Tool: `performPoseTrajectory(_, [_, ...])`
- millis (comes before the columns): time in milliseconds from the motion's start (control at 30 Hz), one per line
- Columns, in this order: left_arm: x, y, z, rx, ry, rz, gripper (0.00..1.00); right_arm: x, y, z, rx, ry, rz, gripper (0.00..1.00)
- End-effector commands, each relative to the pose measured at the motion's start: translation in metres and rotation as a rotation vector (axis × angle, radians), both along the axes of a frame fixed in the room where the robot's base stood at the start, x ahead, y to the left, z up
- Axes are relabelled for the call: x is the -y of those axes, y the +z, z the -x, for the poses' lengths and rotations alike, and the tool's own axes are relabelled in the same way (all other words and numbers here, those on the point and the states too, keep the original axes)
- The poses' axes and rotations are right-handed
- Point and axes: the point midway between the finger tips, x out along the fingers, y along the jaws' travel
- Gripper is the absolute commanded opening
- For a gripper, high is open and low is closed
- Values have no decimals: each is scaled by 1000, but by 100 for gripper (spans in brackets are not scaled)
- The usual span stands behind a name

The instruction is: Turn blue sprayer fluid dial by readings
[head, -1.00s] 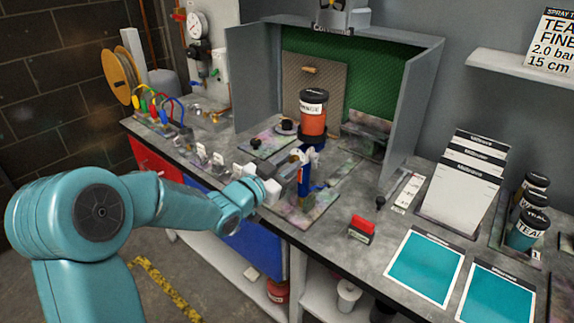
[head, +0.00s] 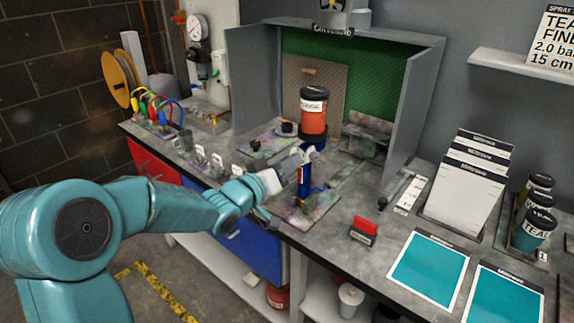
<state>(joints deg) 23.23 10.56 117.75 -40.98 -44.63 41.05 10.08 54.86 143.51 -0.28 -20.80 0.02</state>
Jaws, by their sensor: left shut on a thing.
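The blue sprayer (head: 304,183) stands on a paint-stained board on the bench, in front of the booth. A cup of orange paint with a black lid (head: 313,115) sits above it. My left gripper (head: 286,179) is at the sprayer's left side, shut on a part of it. The gripper hides that part, so I cannot make out the fluid dial itself. My right gripper is not in view.
The grey booth (head: 400,110) stands behind. A red-topped block (head: 363,231), teal test cards (head: 429,268), white cards (head: 464,190) and teal paint jars (head: 532,228) lie to the right. A pressure gauge (head: 197,31) hangs back left.

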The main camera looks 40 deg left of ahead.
Motion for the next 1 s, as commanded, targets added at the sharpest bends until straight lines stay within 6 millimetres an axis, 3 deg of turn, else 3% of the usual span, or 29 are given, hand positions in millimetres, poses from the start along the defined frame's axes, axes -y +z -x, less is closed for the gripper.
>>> performPoseTrajectory(400, [1,-3,0,-25,-2,218,0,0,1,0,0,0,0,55])
performPoseTrajectory(1000, [1,-4,0,-31,-2,260,0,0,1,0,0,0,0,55])
